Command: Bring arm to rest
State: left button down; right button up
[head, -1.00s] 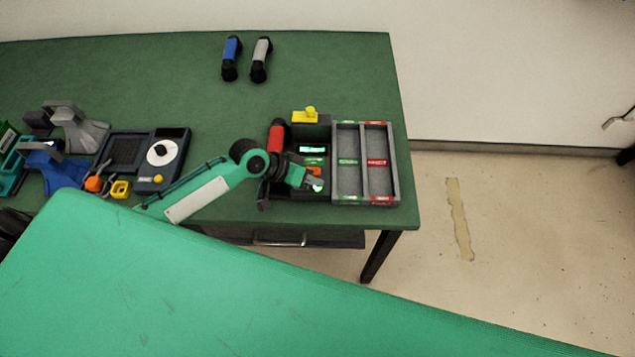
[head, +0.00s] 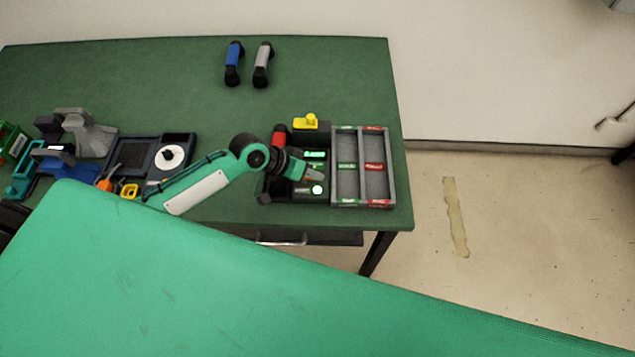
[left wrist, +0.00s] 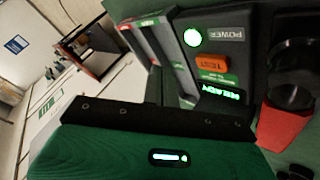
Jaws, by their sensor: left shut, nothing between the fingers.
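My left arm reaches across the front of the green table in the head view. Its gripper (head: 312,176) hangs over the black test box and is shut with nothing in it. In the left wrist view the box shows a lit round light beside the word POWER (left wrist: 193,37), an orange TEST button (left wrist: 212,63) and a green lit display (left wrist: 220,93). The display also shows in the head view (head: 315,155). A red handset (head: 279,135) lies at the box's left side, partly hidden by my arm. My right gripper is not in view.
A grey two-lane tray (head: 347,200) adjoins the box on the right. Blue (head: 233,62) and grey (head: 263,64) handsets lie at the back. A dark panel with a white disc (head: 168,158) and coloured stands are left.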

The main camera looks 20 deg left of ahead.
pick_arm(q)
jog(key=shift+r, duration=0.6)
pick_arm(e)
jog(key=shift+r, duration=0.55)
